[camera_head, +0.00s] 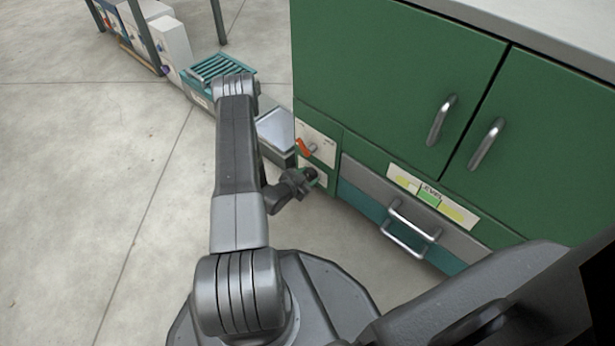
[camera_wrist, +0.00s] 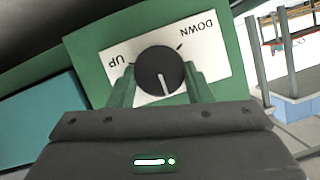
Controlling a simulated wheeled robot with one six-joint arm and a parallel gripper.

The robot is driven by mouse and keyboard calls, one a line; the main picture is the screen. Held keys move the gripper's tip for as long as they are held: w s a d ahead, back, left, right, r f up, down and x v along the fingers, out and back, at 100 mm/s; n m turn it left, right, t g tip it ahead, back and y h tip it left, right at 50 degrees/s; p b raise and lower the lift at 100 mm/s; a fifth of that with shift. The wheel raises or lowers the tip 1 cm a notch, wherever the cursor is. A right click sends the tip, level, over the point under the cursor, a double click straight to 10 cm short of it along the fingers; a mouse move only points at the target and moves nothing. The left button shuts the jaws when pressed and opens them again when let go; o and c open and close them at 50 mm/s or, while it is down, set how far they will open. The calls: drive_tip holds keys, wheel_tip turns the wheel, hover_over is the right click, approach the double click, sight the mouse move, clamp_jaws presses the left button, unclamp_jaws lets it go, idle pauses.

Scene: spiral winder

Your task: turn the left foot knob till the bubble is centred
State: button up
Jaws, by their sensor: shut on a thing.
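The foot knob (camera_wrist: 159,68) is a round black dial with a white pointer line, on a white plate (camera_wrist: 200,50) lettered UP and DOWN. The lettering is upside down in the wrist view. The pointer line runs down in that picture, slightly to the right. My gripper (camera_wrist: 161,82) is shut on the knob, one finger on each side. In the head view my gripper (camera_head: 309,175) is at the cabinet's lower left corner and mostly covers the knob. The level gauge (camera_head: 456,212) is a pale yellow strip with a green part; the bubble's exact place is too small to tell.
The green cabinet (camera_head: 390,70) has two doors with metal handles. An orange lever (camera_head: 304,148) sits just above my gripper. A drawer handle (camera_head: 409,230) sticks out to the right. A teal slatted unit (camera_head: 222,66) stands behind my arm. The floor at left is clear.

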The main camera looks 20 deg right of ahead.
drive_tip(key=n+g, duration=0.1)
drive_tip(key=n, duration=0.1)
drive_tip(key=shift+w+a+n+g+h, duration=0.1)
drive_tip(key=shift+w+n+g+h, duration=0.1)
drive_tip(key=shift+n+g+h, duration=0.2)
drive_tip(key=n+g+h, duration=0.1)
drive_tip(key=n, duration=0.2)
drive_tip(key=shift+w+a+g, duration=0.1)
drive_tip(key=shift+w+g, duration=0.05)
drive_tip(key=shift+g, duration=0.25)
drive_tip(key=n, duration=0.1)
drive_tip(key=n+g+h, duration=0.1)
drive_tip(key=n, duration=0.1)
drive_tip(key=shift+w+f+g+h, duration=0.15)
drive_tip(key=shift+f+g+h, duration=0.05)
drive_tip(key=shift+g+h, duration=0.1)
drive_tip(key=shift+w+f+n+g+h, duration=0.1)
drive_tip(key=shift+n+g+h, duration=0.35)
drive_tip(key=shift+n, duration=0.85)
drive_tip(key=o, duration=1)
drive_tip(key=shift+a, duration=0.1)
